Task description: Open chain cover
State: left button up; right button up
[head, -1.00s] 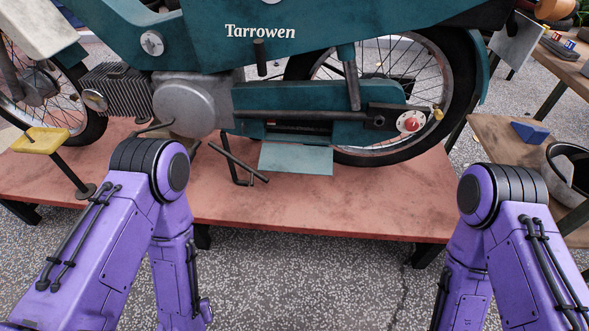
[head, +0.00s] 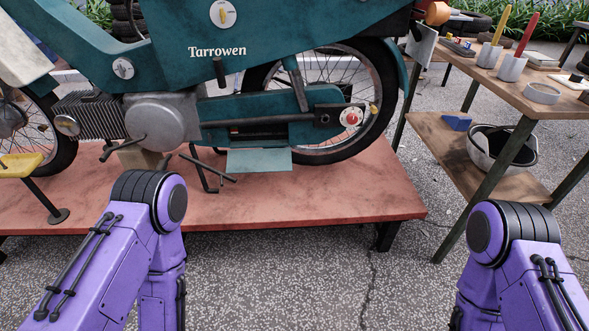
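The teal chain cover (head: 243,105) runs along the lower side of the teal motorbike marked Tarrowen (head: 180,65), from the grey engine case (head: 153,121) back to the rear wheel. A lighter teal flap (head: 258,160) sticks out below the cover's lower edge, under a dark slot. I cannot tell whether the flap is hinged to the cover. A dark bar runs along the cover towards a red and white round part (head: 351,117) at the wheel hub. Only my purple arms show, low at left and right, apart from the bike. Both grippers are out of view.
The bike stands on a low red platform (head: 330,195). Speckled floor is clear in front.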

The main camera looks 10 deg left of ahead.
aim_at(269, 160)
jog(key=z, duration=0.8)
jog(key=i, duration=0.75)
jog(key=u, duration=1.3)
jog(key=i, duration=0.2)
jog(key=z, duration=0.05)
